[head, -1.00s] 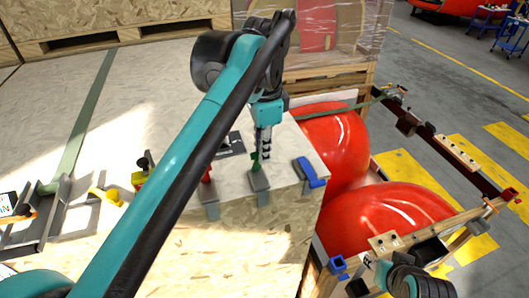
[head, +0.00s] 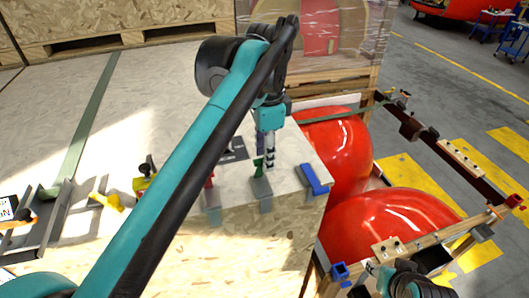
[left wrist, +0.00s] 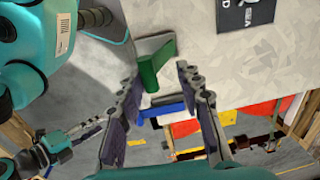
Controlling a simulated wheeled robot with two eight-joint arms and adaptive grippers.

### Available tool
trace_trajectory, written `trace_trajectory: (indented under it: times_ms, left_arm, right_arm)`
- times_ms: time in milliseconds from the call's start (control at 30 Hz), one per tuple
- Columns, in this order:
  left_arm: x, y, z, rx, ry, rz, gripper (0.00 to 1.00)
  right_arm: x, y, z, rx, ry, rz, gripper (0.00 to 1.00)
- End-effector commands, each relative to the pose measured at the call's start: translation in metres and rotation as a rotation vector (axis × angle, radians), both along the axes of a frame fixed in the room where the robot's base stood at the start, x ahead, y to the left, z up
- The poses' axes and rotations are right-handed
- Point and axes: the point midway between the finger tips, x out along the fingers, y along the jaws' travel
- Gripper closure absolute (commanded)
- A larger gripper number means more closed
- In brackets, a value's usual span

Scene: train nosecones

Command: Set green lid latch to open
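The green latch handle (head: 258,166) stands up on a grey metal bracket (head: 262,190) at the front edge of the crate lid. In the left wrist view the green handle (left wrist: 148,75) shows just ahead of and between the finger ends. My left gripper (head: 270,158) is over the lid beside the handle, slightly to its right in the head view. In the left wrist view its two fingers (left wrist: 158,78) are apart with nothing held. Contact with the handle cannot be told. My right arm shows at the lower right; its fingers are not clear.
A red latch (head: 209,180) stands left of the green one, partly behind my left arm. A blue latch (head: 313,180) lies to the right. Red nosecones (head: 395,225) sit beyond the lid's right edge.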

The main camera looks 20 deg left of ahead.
Motion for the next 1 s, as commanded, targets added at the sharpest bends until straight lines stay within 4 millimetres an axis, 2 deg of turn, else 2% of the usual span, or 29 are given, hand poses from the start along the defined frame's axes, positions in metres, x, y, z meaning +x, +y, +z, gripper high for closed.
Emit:
trace_trajectory:
  times_ms: [667,767,1000]
  left_arm:
    - [-0.001,-0.001,0.005,-0.001,0.002,-0.001,0.64]
    - [-0.001,-0.001,0.017,-0.001,0.002,-0.001,0.64]
    - [-0.004,-0.004,0.070,-0.001,0.002,-0.001,0.64]
  right_arm:
    - [0.000,0.000,0.000,0.000,0.000,0.000,0.60]
    - [0.000,0.000,0.000,0.000,0.000,0.000,0.60]
    - [0.000,0.000,0.000,0.000,0.000,0.000,0.60]
